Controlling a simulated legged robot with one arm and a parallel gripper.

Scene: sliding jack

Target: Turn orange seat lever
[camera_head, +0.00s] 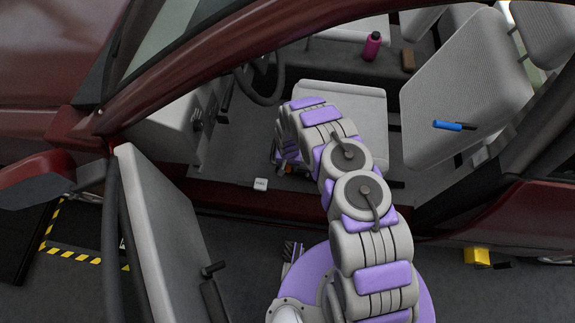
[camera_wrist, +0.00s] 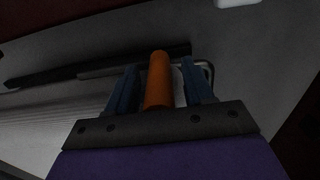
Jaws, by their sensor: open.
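The orange seat lever (camera_wrist: 158,82) shows in the wrist view as an upright-looking orange cylinder. My gripper (camera_wrist: 160,88) is open, with one dark blue finger on each side of the lever. A gap shows on the right side of the lever; whether the left finger touches it I cannot tell. In the head view my arm reaches through the open car door to the base of the front seat (camera_head: 335,110).
A dark bar and seat rail (camera_wrist: 110,72) lie behind the lever. The open door (camera_head: 170,230) stands left of my arm. The seat backrest (camera_head: 450,95) with a blue handle (camera_head: 447,125) is to the right.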

